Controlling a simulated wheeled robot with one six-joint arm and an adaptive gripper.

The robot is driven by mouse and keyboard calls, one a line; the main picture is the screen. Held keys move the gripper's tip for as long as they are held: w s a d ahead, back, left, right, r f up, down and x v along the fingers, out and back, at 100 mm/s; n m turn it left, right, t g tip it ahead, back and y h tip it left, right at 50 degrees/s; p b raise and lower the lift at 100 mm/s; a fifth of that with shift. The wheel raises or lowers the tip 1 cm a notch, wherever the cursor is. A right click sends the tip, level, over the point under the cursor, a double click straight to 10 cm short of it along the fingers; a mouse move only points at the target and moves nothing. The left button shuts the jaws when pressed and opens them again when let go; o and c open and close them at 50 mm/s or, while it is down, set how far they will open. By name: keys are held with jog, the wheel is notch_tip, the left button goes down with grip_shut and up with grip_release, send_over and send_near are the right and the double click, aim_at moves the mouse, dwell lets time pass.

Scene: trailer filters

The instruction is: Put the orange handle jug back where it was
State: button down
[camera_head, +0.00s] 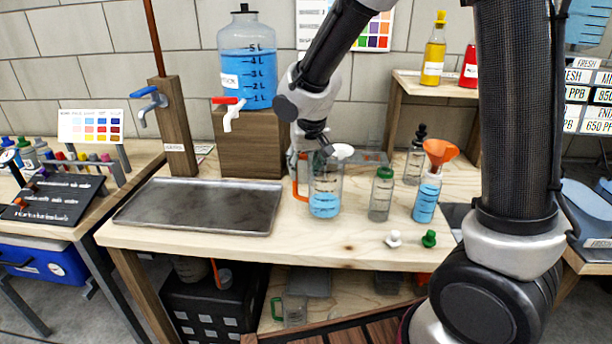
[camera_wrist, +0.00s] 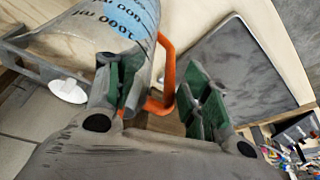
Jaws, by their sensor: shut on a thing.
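The orange handle jug (camera_head: 325,184) is clear, with blue liquid in its lower part. It looks upright at the middle of the wooden bench; I cannot tell whether its base touches the top. Its orange handle (camera_head: 300,180) is on the left side. My gripper (camera_head: 302,160) comes down from above at that handle and is shut on it. In the wrist view the green-padded fingers (camera_wrist: 165,95) lie either side of the orange handle (camera_wrist: 166,58), with the jug's printed wall (camera_wrist: 95,42) at upper left. The arm partly hides the jug's top in the head view.
A grey metal tray (camera_head: 200,205) lies left of the jug. A green-capped bottle (camera_head: 381,195) and a bottle with an orange funnel (camera_head: 428,195) stand close on the right. Small white and green caps (camera_head: 429,239) lie in front. A tap jug (camera_head: 247,65) stands behind on a wooden block.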

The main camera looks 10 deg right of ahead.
jog(key=shift+f, duration=1.2)
jog(key=c, duration=0.6)
grip_release()
jog(key=shift+f, duration=0.1)
jog(key=v, duration=1.2)
jog(key=s+d+r, duration=0.2)
jog(key=s+d, duration=0.2)
jog(key=d, duration=0.2)
jog(key=s+d+r, duration=0.3)
jog(key=s+d, duration=0.1)
jog(key=d, duration=0.3)
jog(key=shift+m, duration=0.3)
jog(key=s+d, duration=0.2)
jog(key=s, duration=0.2)
jog(key=s+d, duration=0.3)
jog(key=s, duration=0.2)
jog(key=s+d, duration=0.2)
jog(key=s, duration=0.3)
jog(key=shift+s+d, duration=0.1)
jog(key=shift+d, duration=0.1)
